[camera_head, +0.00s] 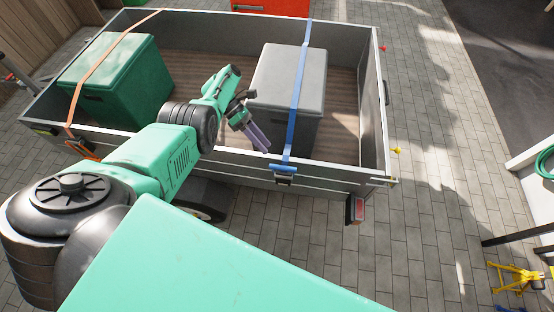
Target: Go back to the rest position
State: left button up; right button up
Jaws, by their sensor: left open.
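My left gripper (257,138) hangs at the near wall of the trailer (330,179), just left of the blue strap (299,90) and its ratchet buckle (284,174). It is open, with nothing seen between its fingers. My left arm reaches in from the lower left across the near side of the trailer. The blue strap runs over a grey box (275,75) on the trailer bed. My right gripper is not in view.
A green box (130,85) under an orange strap (100,58) stands at the trailer's left end. A yellow stand (518,277) and a green hose (545,162) are at the right. The paving (425,230) right of the trailer is mostly clear.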

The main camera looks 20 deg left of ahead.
pick_arm(q)
jog(key=b+v, duration=0.1)
jog(key=v, duration=0.3)
jog(key=shift+s+f, duration=0.1)
jog(key=shift+f, duration=0.05)
